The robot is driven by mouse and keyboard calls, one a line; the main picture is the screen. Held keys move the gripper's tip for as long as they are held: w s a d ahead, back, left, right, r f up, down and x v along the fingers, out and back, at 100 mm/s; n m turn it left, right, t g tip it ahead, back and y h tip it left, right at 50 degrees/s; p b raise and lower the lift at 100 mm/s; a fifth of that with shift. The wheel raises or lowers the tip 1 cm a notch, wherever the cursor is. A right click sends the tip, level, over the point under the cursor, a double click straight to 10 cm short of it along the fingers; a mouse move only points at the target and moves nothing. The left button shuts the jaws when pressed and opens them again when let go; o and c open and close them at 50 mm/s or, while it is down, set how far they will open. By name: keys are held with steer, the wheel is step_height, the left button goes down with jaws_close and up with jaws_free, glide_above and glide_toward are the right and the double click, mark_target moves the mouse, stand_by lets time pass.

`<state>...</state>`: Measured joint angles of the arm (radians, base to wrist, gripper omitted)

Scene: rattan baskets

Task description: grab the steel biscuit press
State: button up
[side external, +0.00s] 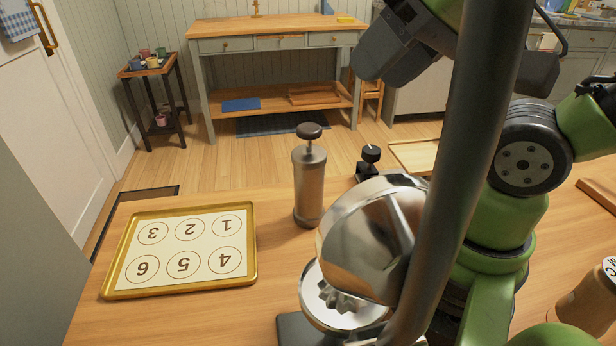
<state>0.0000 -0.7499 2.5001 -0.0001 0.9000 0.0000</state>
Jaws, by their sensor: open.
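The steel biscuit press (309,188) stands upright on the wooden table, a tall metal cylinder with a thin plunger rod and a dark round knob on top. My gripper (380,66) is dark grey and hangs high at the top, above and to the right of the press in the picture. It is open and clear of the press. Its fingertips are hard to make out, and part of the wrist is hidden by a thick grey pole in the foreground.
A large chrome citrus juicer (370,240) stands in front, close to the press's right. A gold-rimmed tray (252,270) with numbered circles lies to the left. A small black-knobbed item (369,160) stands behind right, near a pale wooden board (412,156). A brown cup (588,300) is far right.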

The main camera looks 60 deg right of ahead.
steer(key=o, duration=0.8)
steer(key=shift+o, duration=0.2)
steer(key=m+g+h, duration=0.1)
steer(key=m+g, duration=0.3)
steer(key=m, duration=2.6)
glide_above(310, 127)
steer(key=s, duration=0.3)
step_height(310, 127, down, 7)
steer(key=x, duration=0.4)
steer(key=shift+w+a+f, duration=0.2)
steer(key=shift+w+f, duration=0.05)
steer(key=shift+w, duration=0.05)
steer(key=shift+w+d+x, duration=0.1)
steer(key=shift+d+x, duration=0.05)
steer(key=shift+x, duration=0.7)
steer(key=shift+w+d+x, duration=0.1)
steer(key=shift+d+x, duration=0.05)
steer(key=shift+x, duration=0.7)
steer(key=shift+w+d+x, duration=0.1)
steer(key=shift+d+x, duration=0.05)
steer(key=shift+x, duration=0.7)
